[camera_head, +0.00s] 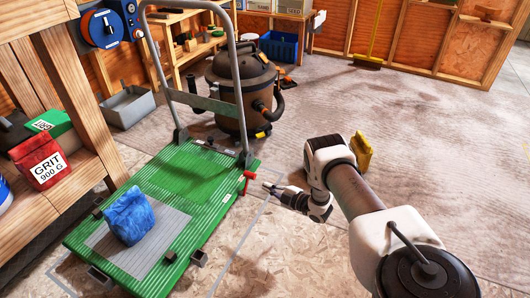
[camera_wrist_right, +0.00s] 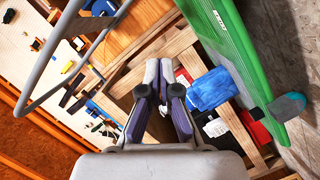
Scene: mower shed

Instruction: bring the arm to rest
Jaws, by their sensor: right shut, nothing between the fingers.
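My right arm reaches in from the lower right of the head view. Its gripper (camera_head: 268,187) is shut and empty, held beside the right edge of the green platform cart (camera_head: 205,175), near a small red part of the cart. In the right wrist view the two fingers of the gripper (camera_wrist_right: 163,64) are together with nothing between them. My left gripper is in neither view.
A blue bag (camera_head: 130,216) lies on the cart. A shop vacuum (camera_head: 240,88) stands behind the cart handle. A yellow object (camera_head: 362,151) shows just behind my arm. Floor at right is clear.

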